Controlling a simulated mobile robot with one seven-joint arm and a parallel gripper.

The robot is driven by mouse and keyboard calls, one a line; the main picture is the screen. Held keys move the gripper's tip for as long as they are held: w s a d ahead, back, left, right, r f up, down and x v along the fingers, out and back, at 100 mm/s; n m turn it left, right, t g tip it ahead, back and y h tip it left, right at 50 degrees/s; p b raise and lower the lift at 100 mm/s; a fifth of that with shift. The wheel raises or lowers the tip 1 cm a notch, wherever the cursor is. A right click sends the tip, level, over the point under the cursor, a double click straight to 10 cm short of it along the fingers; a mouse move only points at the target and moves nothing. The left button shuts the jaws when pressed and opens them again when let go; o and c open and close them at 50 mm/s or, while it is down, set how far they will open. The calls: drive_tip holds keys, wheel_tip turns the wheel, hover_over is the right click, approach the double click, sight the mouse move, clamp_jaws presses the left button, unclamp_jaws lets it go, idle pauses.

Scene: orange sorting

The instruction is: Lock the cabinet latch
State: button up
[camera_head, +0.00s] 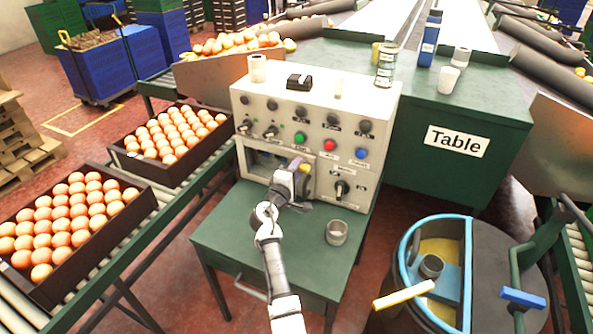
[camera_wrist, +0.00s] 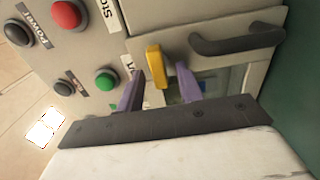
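The cabinet is a cream control box (camera_head: 250,100) on a green stand, with a windowed compartment (camera_head: 262,160) low on its front. The yellow latch (camera_wrist: 156,66) is a short upright bar beside a panel with a dark handle (camera_wrist: 238,40) in the wrist view. My gripper (camera_head: 300,170) is at the front of the box in the head view, partly covering the compartment. In the wrist view its two purple fingers (camera_wrist: 160,76) are spread apart, with the latch showing between their tips. I cannot tell whether either finger touches it.
Green (camera_wrist: 106,81) and red (camera_wrist: 66,14) buttons lie close beside the fingers. A metal cup (camera_head: 337,233) stands on the green stand (camera_head: 222,235). A blue-rimmed drum (camera_head: 408,240) is at right.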

drive_tip(key=b+v, duration=0.2)
drive_tip(key=v, duration=1.2)
drive_tip(key=shift+d, duration=0.1)
